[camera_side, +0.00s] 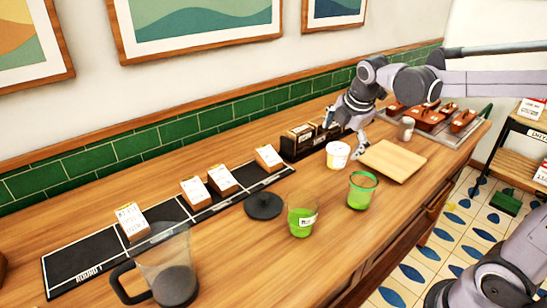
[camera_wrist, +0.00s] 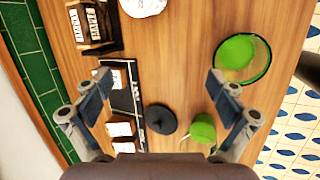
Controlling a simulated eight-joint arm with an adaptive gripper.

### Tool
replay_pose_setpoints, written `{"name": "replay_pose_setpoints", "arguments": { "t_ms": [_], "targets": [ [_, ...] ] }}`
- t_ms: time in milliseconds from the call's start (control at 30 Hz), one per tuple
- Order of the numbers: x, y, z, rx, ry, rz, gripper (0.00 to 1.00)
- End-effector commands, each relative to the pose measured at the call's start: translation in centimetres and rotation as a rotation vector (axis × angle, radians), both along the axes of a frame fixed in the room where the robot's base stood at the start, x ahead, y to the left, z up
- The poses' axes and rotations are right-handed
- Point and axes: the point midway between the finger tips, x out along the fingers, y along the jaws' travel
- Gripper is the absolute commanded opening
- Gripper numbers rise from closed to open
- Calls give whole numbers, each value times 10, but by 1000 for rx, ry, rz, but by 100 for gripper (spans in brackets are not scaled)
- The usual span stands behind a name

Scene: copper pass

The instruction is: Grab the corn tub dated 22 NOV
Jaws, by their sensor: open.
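A white tub (camera_side: 338,154) stands on the counter by the cutting board; its top edge shows in the wrist view (camera_wrist: 143,6). A clear tub with green contents and a white label (camera_side: 302,220) stands nearer the camera. A second clear tub with a green rim and green contents (camera_side: 362,192) stands to its right. I cannot read a 22 NOV date or pick out corn on any of them. My gripper (camera_side: 347,129) is open and empty above the counter, near the white tub. In the wrist view its fingers (camera_wrist: 159,80) are spread wide over bare wood.
A round black lid (camera_side: 263,205) lies beside the black strip (camera_side: 90,263) holding several label cards. A clear jug (camera_side: 170,265) stands at the front left.

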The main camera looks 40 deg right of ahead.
Motion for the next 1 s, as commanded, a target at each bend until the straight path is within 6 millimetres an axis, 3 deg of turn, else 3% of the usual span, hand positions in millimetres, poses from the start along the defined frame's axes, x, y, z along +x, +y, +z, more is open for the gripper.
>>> {"name": "replay_pose_setpoints", "arguments": {
  "t_ms": [200, 400, 567, 1000],
  "targets": [
    [34, -39, -6, -180, 174, 340, 95],
    [51, -63, -14, -273, 295, 566, 95],
    [57, -71, -19, -299, 332, 639, 95],
    [68, -87, -66, -301, 334, 645, 95]
  ]
}}
